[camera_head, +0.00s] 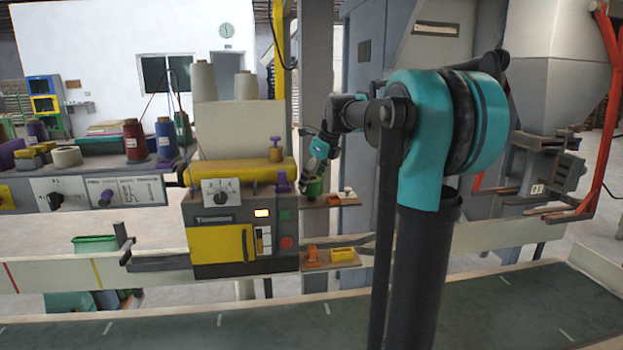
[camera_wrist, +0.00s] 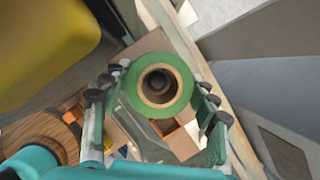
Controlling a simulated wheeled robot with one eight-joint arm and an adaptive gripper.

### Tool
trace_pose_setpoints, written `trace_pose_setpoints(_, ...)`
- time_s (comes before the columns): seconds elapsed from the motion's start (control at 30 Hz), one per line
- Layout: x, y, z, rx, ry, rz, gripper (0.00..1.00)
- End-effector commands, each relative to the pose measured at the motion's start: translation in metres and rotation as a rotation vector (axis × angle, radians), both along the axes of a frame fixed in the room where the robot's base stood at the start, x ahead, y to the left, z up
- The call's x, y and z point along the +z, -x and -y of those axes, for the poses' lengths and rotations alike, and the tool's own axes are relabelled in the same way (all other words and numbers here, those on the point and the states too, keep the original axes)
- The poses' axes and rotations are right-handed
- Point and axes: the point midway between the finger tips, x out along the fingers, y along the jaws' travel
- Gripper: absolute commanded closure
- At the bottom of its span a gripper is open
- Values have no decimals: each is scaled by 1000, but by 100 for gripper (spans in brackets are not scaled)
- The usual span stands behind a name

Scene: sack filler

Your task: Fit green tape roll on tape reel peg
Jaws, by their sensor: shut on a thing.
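The green tape roll (camera_wrist: 179,69) has a tan core and sits between the fingers of my gripper (camera_wrist: 155,105) in the wrist view. My gripper is shut on it, with the fingers on its left and right sides. Inside the core is a dark round shape, perhaps the tape reel peg; I cannot tell whether the roll is around it or above it. In the head view the green roll (camera_head: 315,187) shows small below my gripper (camera_head: 317,168), close over a brown shelf (camera_head: 345,201) right of the filler's control box. No peg is clearly visible there.
The control box (camera_head: 211,216) and yellow cylinder (camera_head: 230,171) stand close left of my gripper. A small white-topped item (camera_head: 348,190) is on the shelf's right part. Orange and yellow bins (camera_head: 343,254) sit below. A grey post (camera_head: 316,60) rises behind.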

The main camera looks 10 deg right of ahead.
Motion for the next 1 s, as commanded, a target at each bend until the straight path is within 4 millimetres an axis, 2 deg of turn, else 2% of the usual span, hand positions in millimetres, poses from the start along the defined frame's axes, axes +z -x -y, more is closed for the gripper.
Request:
trace_pose_setpoints(0.7,-22,0,0,0,0,0,71)
trace_pose_setpoints(1.0,-24,0,0,0,0,0,71)
